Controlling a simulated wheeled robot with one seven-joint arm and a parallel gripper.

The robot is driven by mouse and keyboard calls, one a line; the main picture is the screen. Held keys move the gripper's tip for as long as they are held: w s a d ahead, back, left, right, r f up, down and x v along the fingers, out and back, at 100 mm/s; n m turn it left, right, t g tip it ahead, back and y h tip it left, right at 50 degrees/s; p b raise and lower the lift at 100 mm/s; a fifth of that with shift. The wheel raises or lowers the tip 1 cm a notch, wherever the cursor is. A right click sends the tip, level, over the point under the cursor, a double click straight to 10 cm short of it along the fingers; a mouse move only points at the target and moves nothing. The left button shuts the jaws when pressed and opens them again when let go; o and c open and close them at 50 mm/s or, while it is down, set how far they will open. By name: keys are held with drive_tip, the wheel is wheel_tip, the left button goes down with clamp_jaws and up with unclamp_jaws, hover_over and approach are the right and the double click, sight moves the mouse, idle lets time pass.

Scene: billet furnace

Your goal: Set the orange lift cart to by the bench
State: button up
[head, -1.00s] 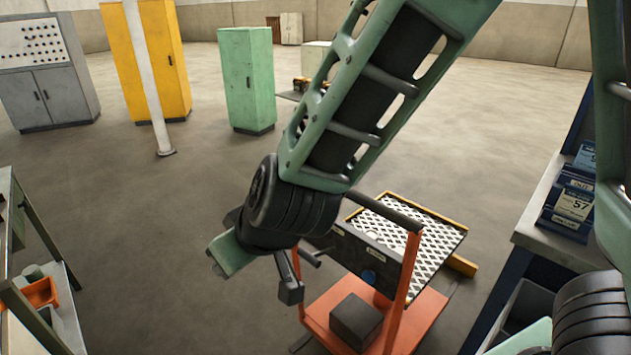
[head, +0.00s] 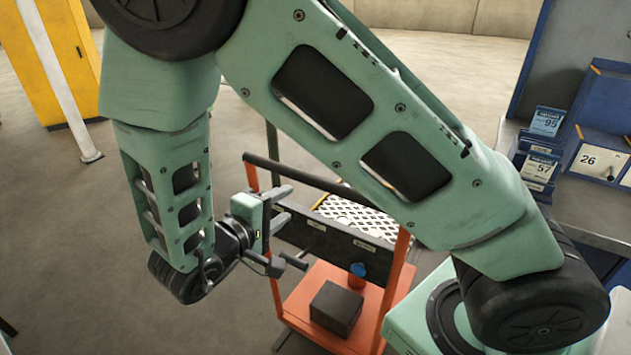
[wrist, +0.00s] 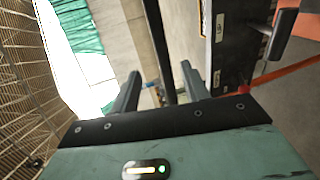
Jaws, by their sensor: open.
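The orange lift cart (head: 312,312) stands on the floor below my arm in the head view. It has orange uprights, a black handle bar (head: 322,182), a black panel, a white diamond-mesh platform and a dark block on its base. My gripper (head: 288,203) is open and empty, close to the left end of the handle bar. In the wrist view, a dark bar (wrist: 158,45) runs between the lines of the open fingers (wrist: 160,88); whether it is inside them is unclear. My arm hides part of the platform. The bench (head: 590,212) is at the right.
Blue bins (head: 600,150) and labelled boxes (head: 538,165) sit on the bench. A yellow cabinet (head: 52,65) and a pale post (head: 62,85) stand at the back left. Open floor (head: 60,235) lies left of the cart.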

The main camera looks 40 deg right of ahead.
sight(316, 185)
drive_tip(key=x, duration=1.4)
drive_tip(key=shift+d+p, duration=0.15)
drive_tip(key=shift+p, duration=0.2)
clamp_jaws()
